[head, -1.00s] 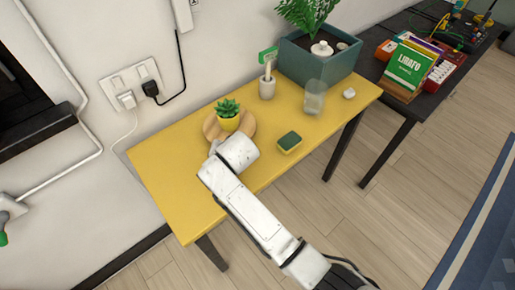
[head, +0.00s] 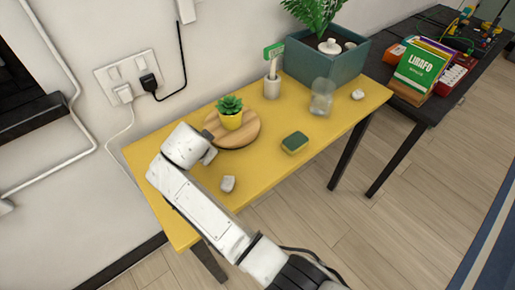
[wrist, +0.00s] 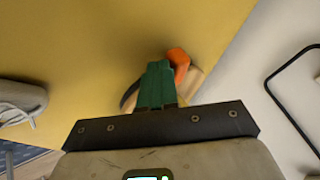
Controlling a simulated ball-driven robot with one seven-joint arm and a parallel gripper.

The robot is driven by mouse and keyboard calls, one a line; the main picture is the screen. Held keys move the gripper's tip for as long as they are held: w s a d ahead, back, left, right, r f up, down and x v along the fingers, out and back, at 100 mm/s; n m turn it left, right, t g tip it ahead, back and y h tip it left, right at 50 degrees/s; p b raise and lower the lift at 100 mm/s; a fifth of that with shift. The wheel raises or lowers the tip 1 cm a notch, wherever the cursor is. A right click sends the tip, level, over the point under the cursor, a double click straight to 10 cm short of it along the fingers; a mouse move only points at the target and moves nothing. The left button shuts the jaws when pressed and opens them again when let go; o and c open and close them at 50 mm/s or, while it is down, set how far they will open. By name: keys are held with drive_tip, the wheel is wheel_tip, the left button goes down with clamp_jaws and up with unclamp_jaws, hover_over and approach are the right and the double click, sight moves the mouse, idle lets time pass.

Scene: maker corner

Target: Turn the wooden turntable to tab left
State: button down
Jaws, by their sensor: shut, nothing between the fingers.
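The round wooden turntable (head: 245,128) lies on the yellow table (head: 255,178), with a small succulent in a yellow pot (head: 231,121) standing on it. In the head view my arm's end is at its lower left, and the fingertips are hidden. In the wrist view my green fingers (wrist: 155,85) are shut and empty. An orange tab (wrist: 179,60) shows just beside their right side, with a piece of pale wooden edge (wrist: 194,82) behind. I cannot tell whether the fingers touch the tab.
A green-and-yellow sponge (head: 295,143) lies right of the turntable. A pale lump (head: 228,184) lies near the table's front edge. A cup (head: 272,87), a clear glass (head: 321,97) and a teal planter (head: 328,66) stand farther right. The wall is behind.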

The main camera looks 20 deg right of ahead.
drive_tip(key=shift+w+a+b, duration=0.35)
drive_tip(key=shift+b, duration=0.05)
drive_tip(key=shift+w+r, duration=0.1)
idle(0.5)
